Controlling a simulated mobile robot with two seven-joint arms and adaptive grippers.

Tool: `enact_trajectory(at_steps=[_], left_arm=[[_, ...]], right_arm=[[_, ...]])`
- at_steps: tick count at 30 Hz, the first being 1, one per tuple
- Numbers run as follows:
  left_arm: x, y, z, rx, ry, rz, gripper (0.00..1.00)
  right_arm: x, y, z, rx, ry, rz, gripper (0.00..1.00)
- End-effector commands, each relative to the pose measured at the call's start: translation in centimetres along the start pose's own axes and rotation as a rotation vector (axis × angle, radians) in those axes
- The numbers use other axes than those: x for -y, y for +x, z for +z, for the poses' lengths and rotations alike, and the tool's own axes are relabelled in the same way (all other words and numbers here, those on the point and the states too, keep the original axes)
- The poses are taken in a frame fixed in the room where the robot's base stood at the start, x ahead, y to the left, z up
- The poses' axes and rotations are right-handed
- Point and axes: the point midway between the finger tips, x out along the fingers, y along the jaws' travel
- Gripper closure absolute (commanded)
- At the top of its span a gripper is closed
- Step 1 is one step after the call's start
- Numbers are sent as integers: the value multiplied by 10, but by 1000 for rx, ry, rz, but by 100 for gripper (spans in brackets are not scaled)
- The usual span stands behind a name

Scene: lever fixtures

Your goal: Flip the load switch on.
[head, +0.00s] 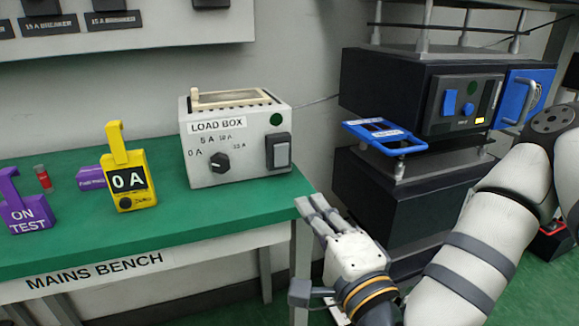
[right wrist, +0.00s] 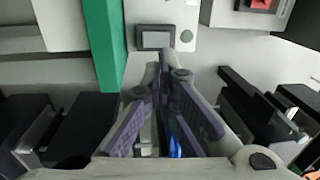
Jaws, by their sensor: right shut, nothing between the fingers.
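The load box (head: 235,135) is a white case on the green bench, with a knob (head: 217,162) and a green round lamp (head: 276,119). On the right of its front is the load switch (head: 279,151), a grey rocker in a dark frame. It also shows in the right wrist view (right wrist: 155,40), beyond the fingertips. Whether it is on or off I cannot tell. My right gripper (head: 315,207) is shut and empty, at the bench's right corner, below and to the right of the switch and apart from it. My left gripper is not in view.
The green bench (head: 150,215) ends beside my right gripper. A yellow meter (head: 124,170) reading 0 A and a purple ON TEST tag (head: 25,213) stand left of the box. Black equipment with a blue handled tray (head: 385,138) stands at the right. The bench front is clear.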

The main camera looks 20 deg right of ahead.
Motion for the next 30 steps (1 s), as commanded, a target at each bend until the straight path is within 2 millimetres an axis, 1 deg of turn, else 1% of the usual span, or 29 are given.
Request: enact_trajectory(at_steps=[3,11,14,17,20,27,30], left_arm=[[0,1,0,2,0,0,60],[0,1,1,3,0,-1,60],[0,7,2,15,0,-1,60],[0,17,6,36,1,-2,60],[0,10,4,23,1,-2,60],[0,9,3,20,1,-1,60],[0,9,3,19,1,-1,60]], right_arm=[[8,2,-4,-18,21,-27,100],[7,2,-4,-17,18,-25,100],[5,11,-4,-18,16,-24,100],[3,29,-5,-19,17,-23,100],[9,51,-5,-18,15,-27,100],[10,103,-5,-17,14,-25,100],[10,120,-6,-17,15,-25,100]])
